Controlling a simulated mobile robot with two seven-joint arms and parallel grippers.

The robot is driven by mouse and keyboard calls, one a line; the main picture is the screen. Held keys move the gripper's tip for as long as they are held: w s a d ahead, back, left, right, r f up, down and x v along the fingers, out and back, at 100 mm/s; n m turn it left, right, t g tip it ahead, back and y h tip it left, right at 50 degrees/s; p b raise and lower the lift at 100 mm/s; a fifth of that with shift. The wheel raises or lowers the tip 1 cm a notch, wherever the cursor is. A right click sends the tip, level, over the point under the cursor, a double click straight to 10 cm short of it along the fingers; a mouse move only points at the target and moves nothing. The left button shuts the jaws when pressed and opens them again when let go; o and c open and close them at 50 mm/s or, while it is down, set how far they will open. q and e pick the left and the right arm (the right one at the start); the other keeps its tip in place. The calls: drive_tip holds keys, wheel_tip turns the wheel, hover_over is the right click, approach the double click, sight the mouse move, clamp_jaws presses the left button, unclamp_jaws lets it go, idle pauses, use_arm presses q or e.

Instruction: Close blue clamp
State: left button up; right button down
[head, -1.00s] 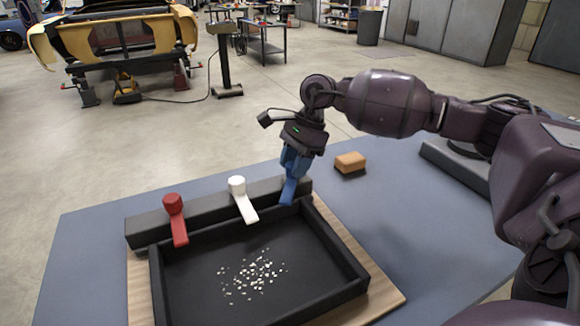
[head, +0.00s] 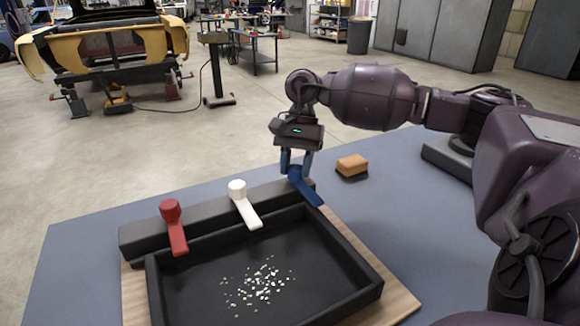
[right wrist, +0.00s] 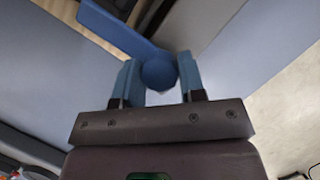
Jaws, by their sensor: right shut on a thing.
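The blue clamp (head: 308,193) sits at the right end of the black rail (head: 205,216) behind the tray. Its lever points to the lower right, toward the tray's back right corner. My right gripper (head: 296,168) comes down from above and is shut on the clamp's round knob. In the right wrist view the blue knob (right wrist: 159,73) lies between the two blue fingers, and the flat lever (right wrist: 112,26) runs off to the upper left. The fingers partly hide the knob in the head view. My left gripper is not in view.
A white clamp (head: 243,203) and a red clamp (head: 173,228) stand on the same rail to the left. The black tray (head: 345,262) holds small white bits and lies on a wooden board (head: 398,303). An orange-brown block (head: 352,165) lies right of the gripper on the blue-grey table.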

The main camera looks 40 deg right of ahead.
idle(0.4)
drive_tip(key=c, duration=0.7)
unclamp_jaws()
drive_tip(key=v, duration=1)
drive_tip(key=shift+d+r, duration=0.15)
drive_tip(key=shift+r, duration=0.25)
